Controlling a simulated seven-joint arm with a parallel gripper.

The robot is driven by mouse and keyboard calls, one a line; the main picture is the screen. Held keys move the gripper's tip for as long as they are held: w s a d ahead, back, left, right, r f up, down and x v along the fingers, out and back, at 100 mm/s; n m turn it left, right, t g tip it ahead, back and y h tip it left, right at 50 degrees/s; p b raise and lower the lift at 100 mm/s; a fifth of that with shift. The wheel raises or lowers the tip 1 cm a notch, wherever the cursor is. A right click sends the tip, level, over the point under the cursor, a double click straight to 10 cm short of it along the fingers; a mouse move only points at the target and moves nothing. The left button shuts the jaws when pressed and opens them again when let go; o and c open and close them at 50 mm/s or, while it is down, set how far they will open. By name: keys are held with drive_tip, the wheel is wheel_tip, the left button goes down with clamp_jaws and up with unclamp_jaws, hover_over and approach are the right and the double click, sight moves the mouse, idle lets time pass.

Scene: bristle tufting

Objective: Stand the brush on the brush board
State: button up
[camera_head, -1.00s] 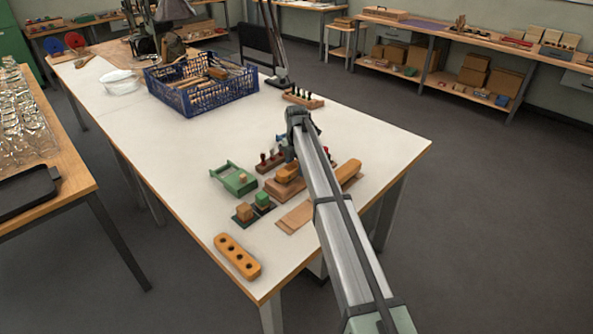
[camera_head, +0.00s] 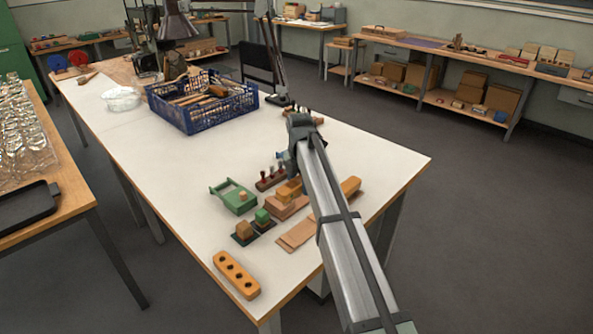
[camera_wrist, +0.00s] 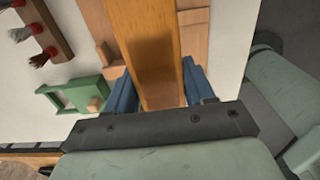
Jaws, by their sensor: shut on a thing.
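My gripper (camera_wrist: 160,85) shows two blue fingers in the wrist view, one on each side of an orange-brown wooden bar, which I take for the brush (camera_wrist: 150,40). It is shut on the bar. The bar extends toward the top edge; no bristles show. Brown wooden boards (camera_wrist: 195,30) lie behind and below it; I cannot tell which is the brush board. In the head view, my arm hides much of this area. An orange block (camera_head: 289,190) shows above a brown base (camera_head: 289,207), left of my arm.
A green tray (camera_head: 232,197), a rack with red-topped pieces (camera_head: 270,179), two small blocks, a flat tan board (camera_head: 298,235) and an orange block with holes (camera_head: 237,276) surround the work spot. A blue crate (camera_head: 205,110) stands farther back. The white tabletop (camera_head: 150,170) is clear at left.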

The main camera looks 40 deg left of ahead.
drive_tip(key=s+d, duration=0.4)
drive_tip(key=d, duration=0.2)
drive_tip(key=shift+w+a+f, duration=0.1)
drive_tip(key=shift+f, duration=1.65)
drive_tip(key=shift+a+f, duration=0.1)
drive_tip(key=shift+f, duration=1.6)
drive_tip(key=shift+f, duration=0.55)
drive_tip(key=shift+f, duration=0.35)
drive_tip(key=shift+f, duration=0.55)
drive_tip(key=o, duration=1.3)
drive_tip(key=shift+c, duration=0.2)
drive_tip(key=shift+o, duration=0.3)
drive_tip(key=shift+o, duration=1.3)
